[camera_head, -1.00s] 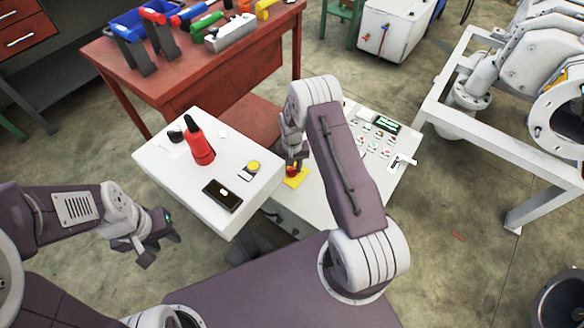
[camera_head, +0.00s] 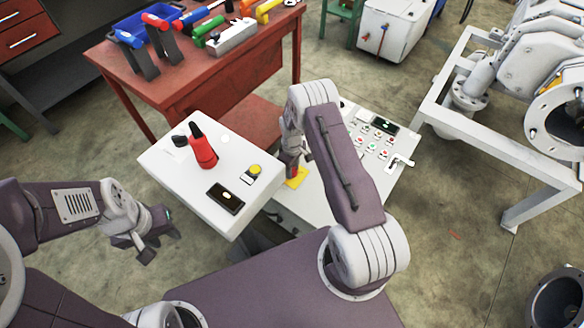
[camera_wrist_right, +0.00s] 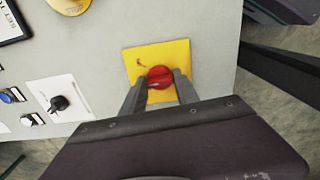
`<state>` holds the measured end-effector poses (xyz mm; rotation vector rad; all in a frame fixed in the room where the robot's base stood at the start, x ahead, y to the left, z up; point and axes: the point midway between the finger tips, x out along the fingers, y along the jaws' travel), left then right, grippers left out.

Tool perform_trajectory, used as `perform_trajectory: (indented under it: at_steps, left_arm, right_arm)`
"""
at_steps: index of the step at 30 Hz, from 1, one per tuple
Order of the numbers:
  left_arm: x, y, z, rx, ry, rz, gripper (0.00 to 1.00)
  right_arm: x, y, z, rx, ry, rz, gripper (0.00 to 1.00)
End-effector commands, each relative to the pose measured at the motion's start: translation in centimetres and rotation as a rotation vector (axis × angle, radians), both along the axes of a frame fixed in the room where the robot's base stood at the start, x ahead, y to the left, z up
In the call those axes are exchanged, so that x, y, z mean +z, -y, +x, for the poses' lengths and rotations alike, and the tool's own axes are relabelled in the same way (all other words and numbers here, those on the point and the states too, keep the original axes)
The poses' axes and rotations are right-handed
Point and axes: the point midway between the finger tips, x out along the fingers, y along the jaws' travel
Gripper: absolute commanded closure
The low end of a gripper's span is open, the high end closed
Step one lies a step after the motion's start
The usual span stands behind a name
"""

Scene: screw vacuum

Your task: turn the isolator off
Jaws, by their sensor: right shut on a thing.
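The isolator is a round red knob (camera_wrist_right: 160,77) on a square yellow plate (camera_wrist_right: 143,57), fixed near the edge of a grey panel in the right wrist view. My right gripper (camera_wrist_right: 160,88) is shut on the knob, with one finger on each side of it. In the head view, the yellow plate (camera_head: 298,179) shows on the panel beside my right gripper (camera_head: 290,173), and my right wrist and fingers hide most of the knob. My left gripper (camera_head: 150,246) is open and empty, left of the white box and away from the panel.
The control panel (camera_head: 330,211) carries several buttons and a black switch (camera_wrist_right: 59,103). A red tool table (camera_head: 185,75) is behind, and a white metal frame (camera_head: 500,150) is at right.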

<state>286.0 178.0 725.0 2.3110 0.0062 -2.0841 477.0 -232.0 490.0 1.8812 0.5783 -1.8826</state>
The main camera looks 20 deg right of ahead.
Motion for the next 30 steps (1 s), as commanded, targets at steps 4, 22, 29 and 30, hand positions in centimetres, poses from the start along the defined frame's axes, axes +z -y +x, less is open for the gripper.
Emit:
perform_trajectory:
  at_steps: [4,22,29,30]
  left_arm:
    - [0.41,0.00,0.00,0.000,0.000,0.000,0.64]
    - [1.07,0.00,0.00,0.000,0.000,0.000,0.64]
    - [1.15,0.00,0.00,0.000,0.000,0.000,0.64]
    - [1.16,0.00,0.00,0.000,0.000,0.000,0.64]
  right_arm:
    - [0.11,0.00,0.01,0.138,0.000,0.000,1.00]
    - [0.07,0.00,0.09,0.612,0.002,-0.001,1.00]
    - [0.05,0.00,0.09,0.700,0.002,-0.001,1.00]
    - [0.04,0.00,0.09,0.708,0.002,-0.001,1.00]
